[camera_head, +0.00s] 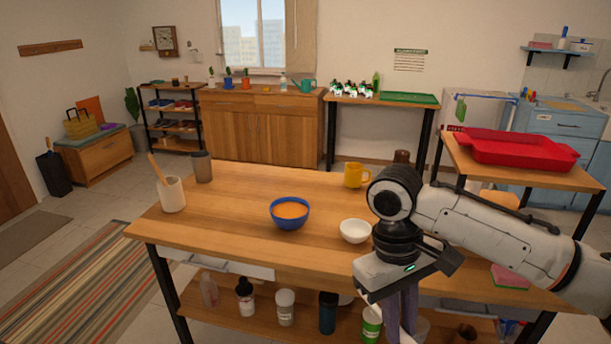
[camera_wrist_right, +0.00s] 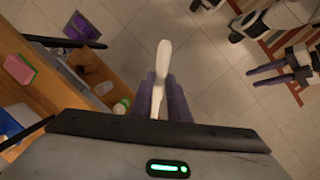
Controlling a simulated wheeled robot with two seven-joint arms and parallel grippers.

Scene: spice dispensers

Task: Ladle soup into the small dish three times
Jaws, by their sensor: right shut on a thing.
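A blue bowl (camera_head: 289,222) of orange soup stands on the wooden table. A small white dish (camera_head: 355,232) stands just right of it. My right gripper (camera_head: 398,308) points down at the table's front edge, right of and nearer than the dish. Its purple fingers are shut on a white, slim thing, which shows in the right wrist view as a white handle (camera_wrist_right: 161,75) with a rounded end. It looks like the ladle's handle, but I cannot see a ladle cup. The left gripper does not show in the head view.
A white crock (camera_head: 172,196) with a wooden utensil and a grey cup (camera_head: 202,166) stand at the table's left. A yellow mug (camera_head: 355,175) stands behind the dish. A pink sponge (camera_head: 509,277) lies at right. Bottles and jars fill the shelf below. The table's left middle is clear.

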